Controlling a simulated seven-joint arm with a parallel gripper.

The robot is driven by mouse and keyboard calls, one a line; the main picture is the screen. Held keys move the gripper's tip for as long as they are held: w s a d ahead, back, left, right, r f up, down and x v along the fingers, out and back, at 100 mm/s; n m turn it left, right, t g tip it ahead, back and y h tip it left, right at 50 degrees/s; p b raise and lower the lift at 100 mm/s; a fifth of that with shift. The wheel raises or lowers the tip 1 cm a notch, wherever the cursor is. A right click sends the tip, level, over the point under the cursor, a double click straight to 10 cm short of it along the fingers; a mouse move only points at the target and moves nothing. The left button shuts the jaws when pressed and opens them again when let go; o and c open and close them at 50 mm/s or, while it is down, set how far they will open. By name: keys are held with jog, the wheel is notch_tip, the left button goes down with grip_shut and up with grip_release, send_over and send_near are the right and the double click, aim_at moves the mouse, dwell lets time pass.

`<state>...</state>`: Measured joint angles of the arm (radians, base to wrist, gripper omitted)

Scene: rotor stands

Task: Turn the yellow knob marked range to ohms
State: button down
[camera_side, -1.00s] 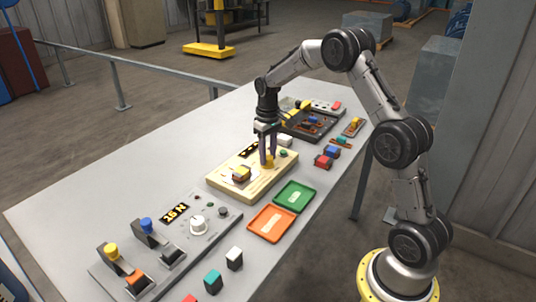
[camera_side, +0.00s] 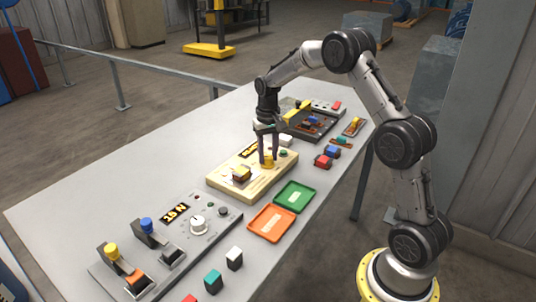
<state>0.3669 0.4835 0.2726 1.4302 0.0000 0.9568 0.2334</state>
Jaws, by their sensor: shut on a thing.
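The yellow knob (camera_side: 268,160) stands on a pale wooden panel (camera_side: 228,188) in the middle of the table. My gripper (camera_side: 268,158) points straight down and is shut on this knob, one finger on each side. The fingers hide much of the knob, and its range marking and pointer cannot be read. A dark display with yellow characters (camera_side: 248,151) sits at the panel's back edge, partly blocked.
A grey panel with a white knob (camera_side: 198,224), a display and two levers lies at the front left. Green (camera_side: 295,196) and orange (camera_side: 271,223) trays lie right of the wooden panel. Several coloured blocks and another dark panel are around. The table's left side is clear.

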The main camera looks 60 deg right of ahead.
aim_at(268, 156)
jog(key=shift+r, duration=0.15)
jog(key=shift+c, duration=2.2)
grip_release()
notch_tip(268, 156, up, 14)
